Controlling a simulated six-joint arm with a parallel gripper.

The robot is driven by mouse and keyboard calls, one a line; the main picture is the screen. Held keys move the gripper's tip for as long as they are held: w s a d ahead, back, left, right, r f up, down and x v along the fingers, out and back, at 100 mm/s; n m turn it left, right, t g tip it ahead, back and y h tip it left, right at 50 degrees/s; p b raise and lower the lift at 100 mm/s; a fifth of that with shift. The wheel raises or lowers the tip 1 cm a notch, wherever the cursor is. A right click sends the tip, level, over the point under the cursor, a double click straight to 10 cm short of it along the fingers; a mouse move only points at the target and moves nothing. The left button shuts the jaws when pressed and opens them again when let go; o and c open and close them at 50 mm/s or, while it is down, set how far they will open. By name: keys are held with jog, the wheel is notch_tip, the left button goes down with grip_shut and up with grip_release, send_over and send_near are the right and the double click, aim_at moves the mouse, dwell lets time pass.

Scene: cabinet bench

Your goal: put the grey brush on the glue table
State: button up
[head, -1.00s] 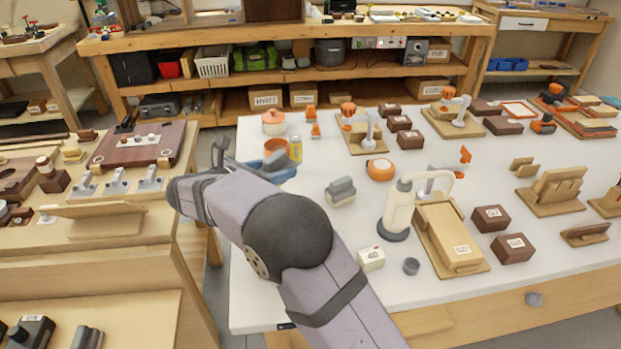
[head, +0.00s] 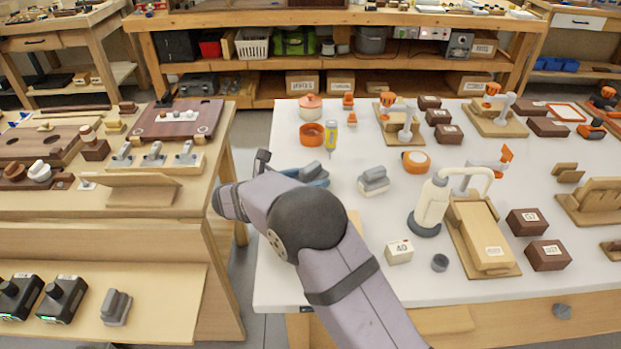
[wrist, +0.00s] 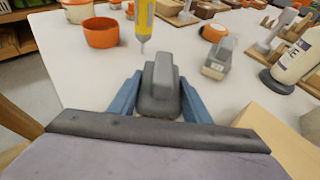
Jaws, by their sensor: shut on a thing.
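My gripper (wrist: 158,98) has its blue fingers shut on the grey brush (wrist: 161,84), a dark grey block with a raised grip. It is over the left part of the white table (head: 300,255), which I take as the glue table since a glue-like white bottle (head: 432,205) stands on it. In the head view my gripper (head: 310,174) shows at the table's left side, and my arm hides most of the brush. I cannot tell whether the brush touches the tabletop. A second grey block (head: 374,181) with a pale base stands to the right, apart.
An orange bowl (head: 311,134) and a yellow bottle (head: 330,137) stand just beyond my gripper. Another grey block (head: 116,307) lies on the left bench's lower shelf.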

jog(key=o, duration=1.1)
jog(key=shift+f, duration=0.1)
jog(key=shift+a+r, duration=0.1)
jog(key=shift+r, duration=0.1)
jog(key=v, duration=1.1)
jog(key=shift+s+a+r, duration=0.2)
jog(key=shift+s, duration=0.15)
jog(key=shift+d, duration=0.1)
